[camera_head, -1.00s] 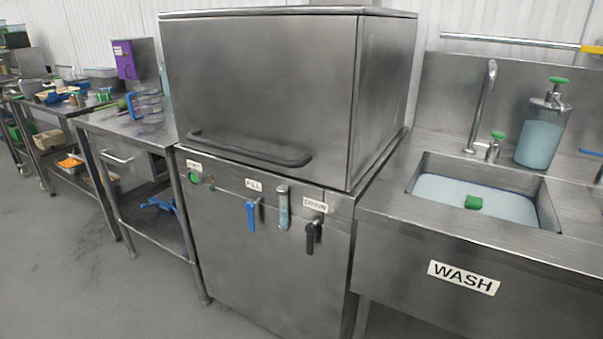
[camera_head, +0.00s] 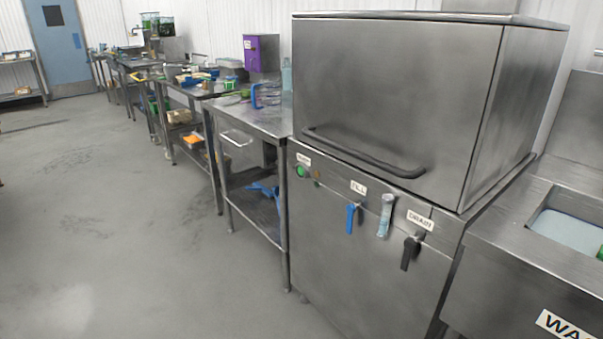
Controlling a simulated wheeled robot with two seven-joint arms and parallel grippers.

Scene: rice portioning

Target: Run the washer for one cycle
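The washer (camera_head: 390,100) is a steel box-hood machine at the right of the head view, with its hood down over the base. A dark bar handle (camera_head: 365,153) runs along the hood's lower front. On the front panel are a green round button (camera_head: 301,171) under a small label, a blue lever (camera_head: 351,218) under the FILL label (camera_head: 358,187), a clear sight tube (camera_head: 386,215), and a black lever (camera_head: 410,252) under the DRAIN label (camera_head: 420,220). Both levers hang down. Neither of my grippers shows in the head view.
A steel table (camera_head: 262,120) adjoins the washer's left side, with a blue-handled jug on top and blue items on its lower shelf. More loaded tables run toward the blue door (camera_head: 62,45). The wash sink (camera_head: 515,235) adjoins the right side. The grey floor (camera_head: 110,230) at left is clear.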

